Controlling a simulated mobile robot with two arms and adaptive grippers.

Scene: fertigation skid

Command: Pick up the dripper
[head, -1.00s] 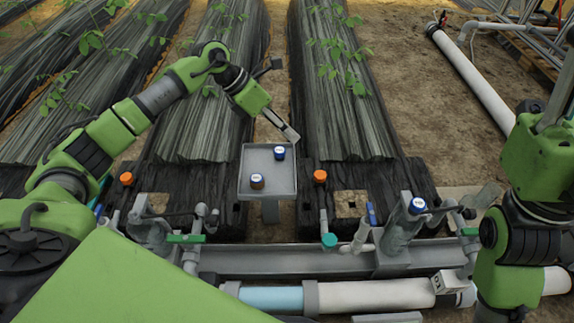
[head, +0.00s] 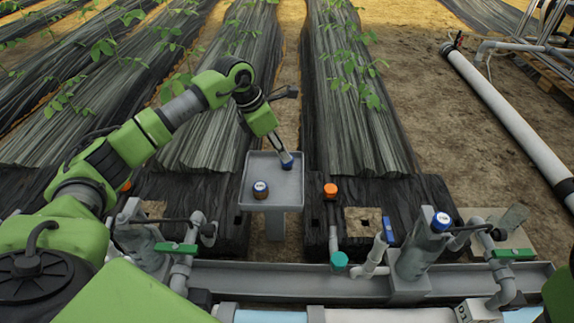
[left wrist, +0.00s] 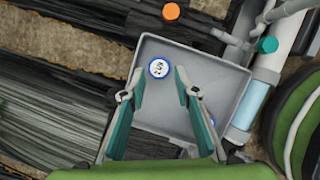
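Two small drippers stand on a grey tray (head: 286,192) in the head view. One has a blue cap (head: 287,163), at the tray's right far side. The second dripper is mostly hidden there behind a finger. My right gripper is out of view.
Orange-capped (head: 330,190) and teal-capped (head: 338,260) pipe fittings stand right of the tray. A grey filter with a blue cap (head: 440,222) is farther right. A grey channel (head: 350,285) runs in front. Plastic-covered plant rows (head: 355,100) lie behind.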

